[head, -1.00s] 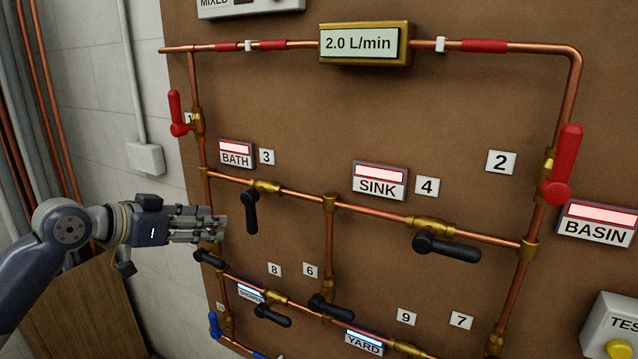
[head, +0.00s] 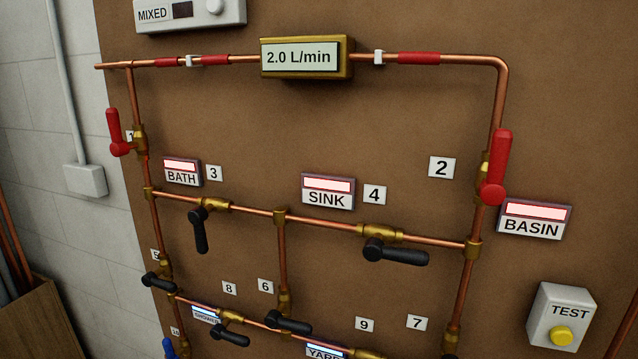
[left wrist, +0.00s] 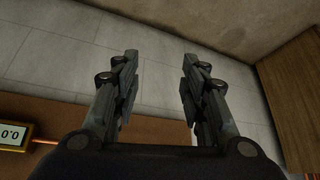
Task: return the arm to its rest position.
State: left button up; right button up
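My left gripper (left wrist: 159,65) shows in the left wrist view with its two dark fingers spread apart and nothing between them. The brown pipe board (left wrist: 160,133) shows beyond the fingers in the lower part of that view. My left arm and gripper are not in the head view now. My right arm and gripper are in neither view.
In the head view the board (head: 400,125) carries copper pipes, a flow meter (head: 300,57) reading 2.0 L/min, red levers (head: 495,168) and black levers (head: 395,252). A TEST box (head: 562,318) is at right. A wooden box (head: 40,325) stands lower left.

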pick_arm(q)
jog(key=s+d+f+m+g, duration=0.1)
jog(key=s+d+f, duration=0.3)
jog(key=s, duration=0.8)
jog(key=s+d+f+g, duration=0.2)
jog(key=s+d+f, duration=0.3)
jog(key=s, duration=0.8)
jog(key=s+d+f+m+g, duration=0.1)
jog(key=s+d+f, duration=0.4)
jog(key=s, duration=0.8)
notch_tip(320, 180, down, 3)
jog(key=shift+s+d+f+m+g, duration=0.15)
jog(key=shift+d+m+g, duration=0.15)
jog(key=shift+g, duration=0.3)
